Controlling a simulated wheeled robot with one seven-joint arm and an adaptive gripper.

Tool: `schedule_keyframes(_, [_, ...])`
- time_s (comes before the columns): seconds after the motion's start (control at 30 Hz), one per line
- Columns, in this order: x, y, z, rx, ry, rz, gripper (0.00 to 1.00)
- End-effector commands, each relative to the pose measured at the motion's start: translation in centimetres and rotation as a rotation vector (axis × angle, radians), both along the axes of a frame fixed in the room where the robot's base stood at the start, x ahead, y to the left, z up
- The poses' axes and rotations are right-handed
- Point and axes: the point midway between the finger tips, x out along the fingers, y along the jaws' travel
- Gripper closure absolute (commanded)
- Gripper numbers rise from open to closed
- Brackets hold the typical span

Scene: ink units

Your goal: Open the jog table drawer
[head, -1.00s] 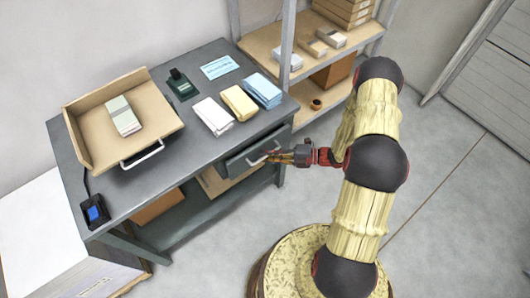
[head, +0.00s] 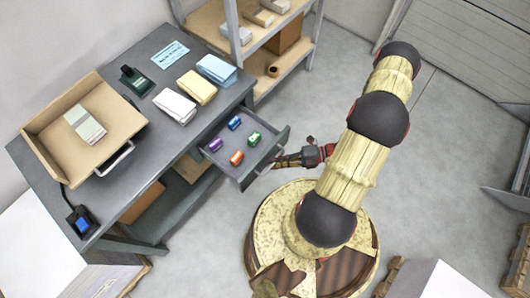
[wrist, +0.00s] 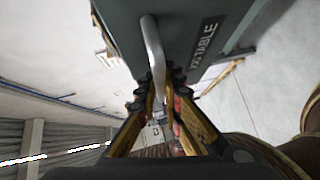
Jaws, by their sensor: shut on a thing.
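The jog table drawer (head: 222,156) is pulled out from under the grey table top. Several small coloured items lie inside it: purple, blue, orange and green. My gripper (head: 280,162) is at the drawer's front, and in the wrist view its fingers (wrist: 158,100) are closed around the pale bar handle (wrist: 153,50). The dark drawer front (wrist: 192,22) with "TABLE" lettering shows there beside the handle. The handle is mostly hidden by my gripper in the head view.
The grey table (head: 130,185) carries a cardboard-coloured tray (head: 50,140) and white, yellow and blue stacks (head: 215,70). A shelf rack (head: 262,45) stands behind. A pallet (head: 387,275) and a white box (head: 440,280) are at lower right. Open floor lies right of the drawer.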

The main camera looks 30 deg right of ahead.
Motion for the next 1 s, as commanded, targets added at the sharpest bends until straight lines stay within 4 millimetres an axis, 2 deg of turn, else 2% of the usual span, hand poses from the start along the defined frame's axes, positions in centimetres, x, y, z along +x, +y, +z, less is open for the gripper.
schedule_keyframes(0.2, [-1.07,-0.31,-0.02,0.001,0.002,0.000,1.00])
schedule_keyframes(0.57, [-1.13,-0.35,-0.06,0.000,0.002,0.000,1.00])
schedule_keyframes(0.6, [-1.13,-0.35,-0.06,0.000,0.002,0.000,0.90])
schedule_keyframes(0.9, [-1.10,-0.37,-0.03,-0.001,0.000,0.000,0.73])
schedule_keyframes(1.0, [-1.10,-0.38,-0.02,-0.001,0.000,0.000,0.73])
